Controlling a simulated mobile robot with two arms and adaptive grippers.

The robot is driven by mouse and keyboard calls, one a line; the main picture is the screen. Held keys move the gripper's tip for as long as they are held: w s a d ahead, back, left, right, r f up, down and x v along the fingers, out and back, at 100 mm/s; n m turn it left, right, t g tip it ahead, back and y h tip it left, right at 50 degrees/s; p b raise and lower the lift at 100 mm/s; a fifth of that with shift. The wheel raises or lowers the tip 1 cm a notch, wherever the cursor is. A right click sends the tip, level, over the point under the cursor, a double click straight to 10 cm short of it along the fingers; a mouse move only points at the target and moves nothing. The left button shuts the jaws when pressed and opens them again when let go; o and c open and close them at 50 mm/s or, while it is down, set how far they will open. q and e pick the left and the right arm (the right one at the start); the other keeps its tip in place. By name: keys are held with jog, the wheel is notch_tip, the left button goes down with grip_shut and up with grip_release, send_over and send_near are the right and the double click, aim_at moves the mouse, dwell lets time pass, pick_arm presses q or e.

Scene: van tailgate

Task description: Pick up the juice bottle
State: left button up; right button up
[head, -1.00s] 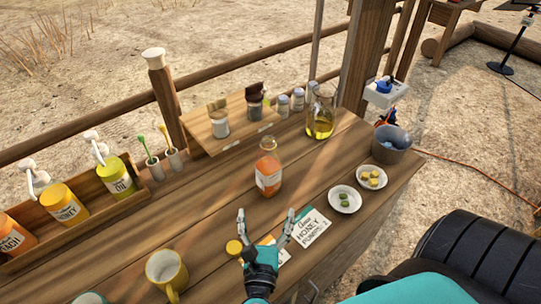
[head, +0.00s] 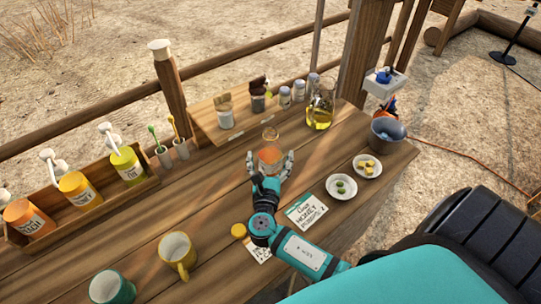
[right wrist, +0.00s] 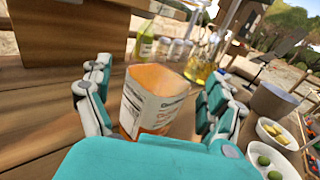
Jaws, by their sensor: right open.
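The juice bottle (head: 269,157), orange with a white label, stands upright on the wooden table. It also shows in the right wrist view (right wrist: 152,105), between the fingers. My right gripper (head: 270,162) is open, with one finger at each side of the bottle. In the right wrist view (right wrist: 158,78) narrow gaps show between the fingers and the bottle, and no firm contact is visible. The palm hides the bottle's lower part in the head view. My left gripper is not in view.
A glass jug (head: 320,108) stands behind the bottle, near a sloped shelf with jars (head: 226,113). Two white plates (head: 341,189) and a card (head: 306,211) lie to the right. A yellow mug (head: 178,254) and a pump-bottle crate (head: 150,187) stand left.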

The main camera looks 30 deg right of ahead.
jog(key=shift+w+d, duration=0.35)
jog(key=shift+w, duration=0.1)
jog(key=shift+w+d, duration=0.15)
jog(key=c, duration=1.6)
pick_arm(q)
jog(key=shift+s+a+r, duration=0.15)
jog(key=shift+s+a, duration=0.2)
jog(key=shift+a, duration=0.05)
pick_arm(e)
jog(key=shift+o, duration=0.2)
jog(key=shift+r, duration=0.15)
